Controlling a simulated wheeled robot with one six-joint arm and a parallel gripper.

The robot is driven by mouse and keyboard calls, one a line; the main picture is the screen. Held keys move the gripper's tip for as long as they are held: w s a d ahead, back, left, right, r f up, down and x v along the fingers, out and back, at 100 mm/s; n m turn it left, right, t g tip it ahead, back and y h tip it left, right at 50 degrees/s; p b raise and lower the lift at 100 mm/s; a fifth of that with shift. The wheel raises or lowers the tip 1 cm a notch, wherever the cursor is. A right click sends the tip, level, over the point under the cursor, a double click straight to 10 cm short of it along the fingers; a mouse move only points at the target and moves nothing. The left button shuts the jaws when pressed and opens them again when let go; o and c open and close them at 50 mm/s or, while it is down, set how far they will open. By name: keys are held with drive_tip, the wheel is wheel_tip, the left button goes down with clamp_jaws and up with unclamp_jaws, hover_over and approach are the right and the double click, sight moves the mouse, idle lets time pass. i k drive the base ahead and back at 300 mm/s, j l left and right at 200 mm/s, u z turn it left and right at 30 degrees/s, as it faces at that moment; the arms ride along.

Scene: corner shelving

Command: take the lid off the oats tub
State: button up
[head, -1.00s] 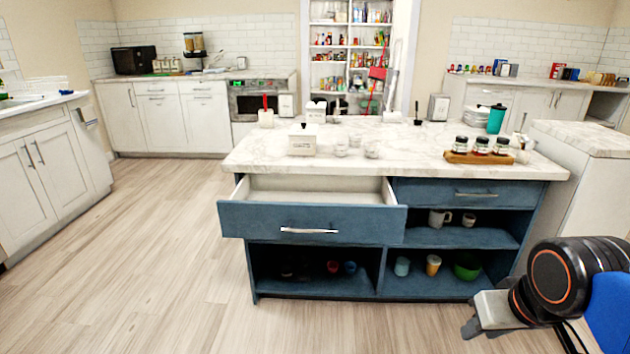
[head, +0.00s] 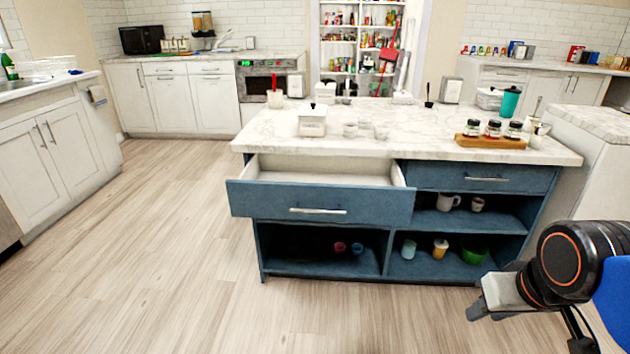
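A white square tub (head: 312,122) with a lid and a small dark knob stands on the marble top of the island, left of its middle. The lid (head: 313,110) sits on the tub. Any label is too small to read, so I cannot be sure it is the oats tub. My gripper (head: 477,312) is at the lower right, in front of the island and well below and away from the tub. It seems empty, but its fingers are partly hidden and too small to tell their opening.
The island's left drawer (head: 322,198) is pulled out toward me. Small glass jars (head: 365,128) stand right of the tub. A wooden tray (head: 490,141) holds dark-lidded jars at the right. A red-handled white container (head: 275,98) is behind. Floor at left is clear.

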sight(312, 109)
drive_tip(key=i+u, duration=0.25)
drive_tip(key=i, duration=0.75)
